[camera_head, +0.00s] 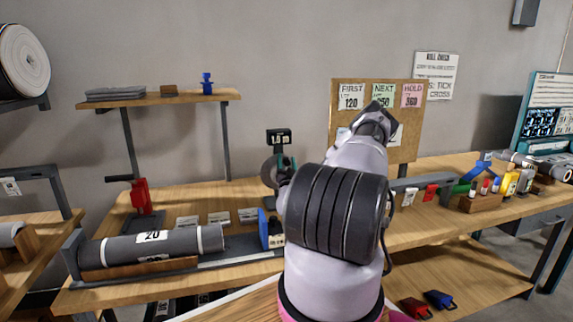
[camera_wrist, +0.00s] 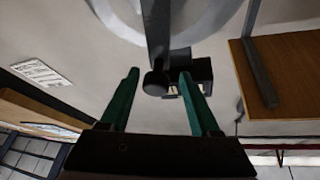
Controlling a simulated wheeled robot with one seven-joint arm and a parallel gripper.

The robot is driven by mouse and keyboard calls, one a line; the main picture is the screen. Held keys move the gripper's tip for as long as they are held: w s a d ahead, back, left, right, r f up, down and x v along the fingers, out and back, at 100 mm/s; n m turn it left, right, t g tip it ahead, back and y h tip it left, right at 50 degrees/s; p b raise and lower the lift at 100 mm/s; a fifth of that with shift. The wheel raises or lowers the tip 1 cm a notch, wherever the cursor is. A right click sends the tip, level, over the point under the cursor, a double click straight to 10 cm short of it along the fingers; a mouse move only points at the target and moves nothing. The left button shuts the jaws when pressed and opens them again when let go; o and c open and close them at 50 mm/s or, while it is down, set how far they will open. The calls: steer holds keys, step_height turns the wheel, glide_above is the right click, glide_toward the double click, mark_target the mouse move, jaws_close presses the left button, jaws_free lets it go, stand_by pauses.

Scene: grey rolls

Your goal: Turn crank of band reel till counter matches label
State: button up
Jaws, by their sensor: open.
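The band reel (camera_head: 270,172) stands on the bench in the middle of the head view, partly hidden by my arm. Its dark counter (camera_head: 279,137) sits above it and seems to read "1.0 m". In the wrist view a dark bar ends in a round knob (camera_wrist: 155,83), apparently the crank. My gripper (camera_wrist: 159,73) is open, with the knob appearing between its teal fingertips; I cannot tell whether it touches. In the head view my gripper (camera_head: 286,168) is at the reel, mostly hidden. A grey roll (camera_head: 190,243) on the bench bears a label (camera_head: 151,237) reading "20".
A blue block (camera_head: 265,230) stands right of the grey roll. A red-bodied device (camera_head: 140,197) stands at the bench's left. A corkboard (camera_head: 345,115) holds FIRST, NEXT and HOLD cards. A wall shelf (camera_head: 160,98) is at upper left. Small bottles and tools crowd the right bench.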

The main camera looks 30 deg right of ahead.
glide_toward(286, 132)
steer(key=x, duration=0.5)
steer(key=shift+w+d+r, duration=0.1)
steer(key=shift+w+d, duration=0.05)
